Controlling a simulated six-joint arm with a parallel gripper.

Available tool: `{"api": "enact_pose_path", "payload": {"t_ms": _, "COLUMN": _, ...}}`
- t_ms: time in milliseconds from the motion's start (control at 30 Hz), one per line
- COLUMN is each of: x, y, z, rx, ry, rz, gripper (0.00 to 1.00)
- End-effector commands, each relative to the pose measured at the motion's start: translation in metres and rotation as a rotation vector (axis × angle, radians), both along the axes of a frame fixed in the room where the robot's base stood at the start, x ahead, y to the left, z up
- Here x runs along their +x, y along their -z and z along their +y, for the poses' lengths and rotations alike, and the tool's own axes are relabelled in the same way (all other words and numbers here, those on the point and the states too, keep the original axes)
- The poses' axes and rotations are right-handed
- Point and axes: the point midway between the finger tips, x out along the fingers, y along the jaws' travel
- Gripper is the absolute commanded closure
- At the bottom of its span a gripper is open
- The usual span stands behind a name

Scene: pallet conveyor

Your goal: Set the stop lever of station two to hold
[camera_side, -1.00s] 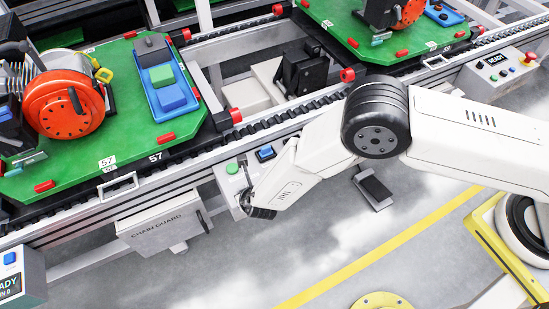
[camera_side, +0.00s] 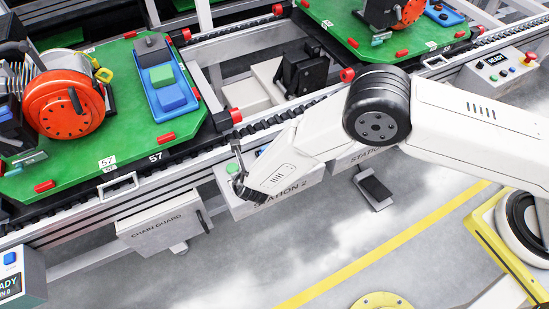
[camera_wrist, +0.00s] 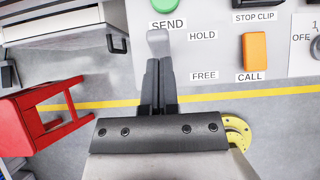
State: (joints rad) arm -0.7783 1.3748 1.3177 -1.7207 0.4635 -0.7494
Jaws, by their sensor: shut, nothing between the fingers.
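The station two box (camera_side: 290,190) is on the near side of the conveyor, its "STATION 2" label partly covered by my arm. In the wrist view, the light grey stop lever (camera_wrist: 158,42) has its top level with the "HOLD" label, above "FREE". Its lower part is hidden behind my fingers. In the side view, a thin grey bar, seemingly the lever (camera_side: 237,152), stands up beside the green button (camera_side: 232,168). My gripper (camera_wrist: 158,64) is shut and empty, its tips at the lever; contact cannot be told. It also shows at the box in the side view (camera_side: 239,186).
In the wrist view, the green SEND button (camera_wrist: 168,4) is just above the lever and the orange CALL switch (camera_wrist: 254,51) to the right. A red stand (camera_wrist: 45,115) is at left. The chain guard box (camera_side: 160,225) hangs left of the station box. Open floor lies in front.

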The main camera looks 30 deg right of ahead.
Motion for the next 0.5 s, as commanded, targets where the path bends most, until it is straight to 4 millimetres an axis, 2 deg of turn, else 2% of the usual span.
{"api": "enact_pose_path", "payload": {"t_ms": 500, "x": 0.0, "y": -0.011, "z": 0.0, "rx": -0.001, "ry": -0.001, "rz": 0.0, "gripper": 1.0}}
